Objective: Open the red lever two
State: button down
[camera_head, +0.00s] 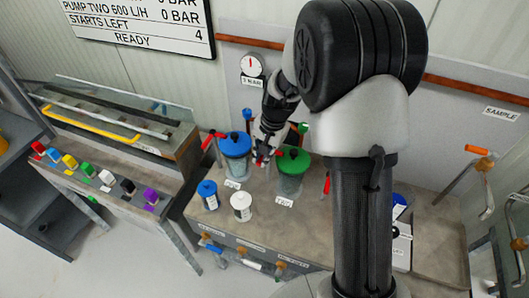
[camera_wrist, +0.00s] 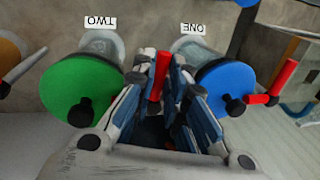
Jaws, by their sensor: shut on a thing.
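My gripper (camera_head: 264,155) is between the blue-topped pump (camera_head: 236,145) and the green-topped pump (camera_head: 293,160). In the wrist view my gripper's fingers (camera_wrist: 168,88) are closed around a red lever (camera_wrist: 161,74), which stands up between them. Its lower part is hidden by the fingers. The green top (camera_wrist: 80,88) is to the left there, by a label TWO (camera_wrist: 100,23). The blue top (camera_wrist: 228,85) is to the right, by a label ONE (camera_wrist: 193,28). A second red lever (camera_wrist: 284,79) is beyond the blue top. Another red lever (camera_head: 326,183) shows right of the green pump.
A blue-lidded jar (camera_head: 207,194) and a white jar (camera_head: 242,206) stand on the bench front. A gauge (camera_head: 252,66) is on the back wall. A row of coloured blocks (camera_head: 70,161) lies along the left bench. Orange-handled levers (camera_head: 478,150) are at the right.

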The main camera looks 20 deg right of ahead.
jog(key=m+p, duration=0.1)
jog(key=a+m+p, duration=0.1)
jog(key=shift+w+r+m, duration=0.2)
jog(key=shift+w+m, duration=0.1)
jog(key=shift+w, duration=0.05)
jog(key=shift+w+a+f+m+t+h+p, duration=0.2)
jog(key=shift+w+m+p, duration=0.25)
jog(key=shift+m+p, duration=0.6)
jog(key=shift+w+a+r+m+h+p, duration=0.1)
jog(key=shift+w+m+h+p, duration=0.4)
jog(key=shift+m, duration=0.8)
jog(key=shift+w+a+f+m+t+h+p, duration=0.15)
jog(key=shift+w+m+p, duration=0.3)
jog(key=shift+m+p, duration=0.7)
jog(key=shift+r, duration=0.1)
jog(key=c, duration=1.6)
grip_release()
